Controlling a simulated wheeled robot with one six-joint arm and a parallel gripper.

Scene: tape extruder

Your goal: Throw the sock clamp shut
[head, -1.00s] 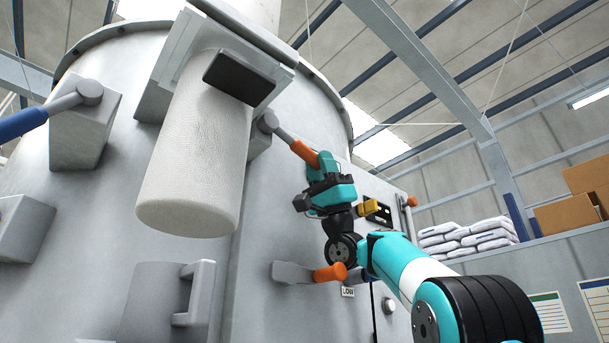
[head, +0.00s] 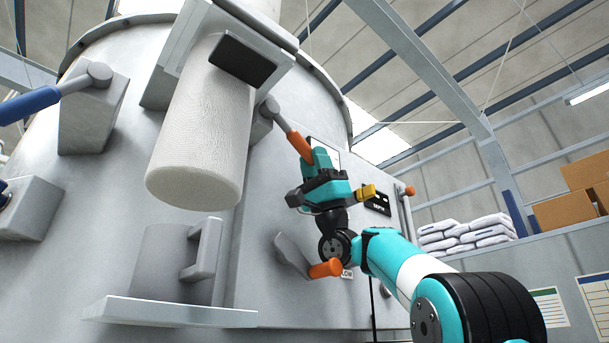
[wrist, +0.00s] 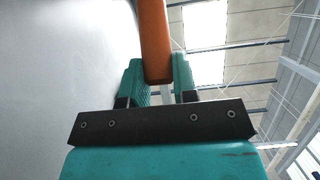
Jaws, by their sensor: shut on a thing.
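The sock clamp's lever is a grey rod with an orange grip (head: 300,146). It runs down and right from a round pivot (head: 270,107) beside the white sock (head: 203,125). My gripper (head: 314,163) is shut on the lower end of this orange grip. In the wrist view the grip (wrist: 155,42) stands between my two teal fingers (wrist: 157,82). The sock hangs under the spout with a dark plate (head: 242,61) across its top front. The clamp's jaws cannot be made out.
A second orange-handled lever (head: 325,268) sits just below my wrist, near a label. A grey jug (head: 172,262) stands on a shelf (head: 170,313) below the sock. A blue handle (head: 30,103) is at the far left.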

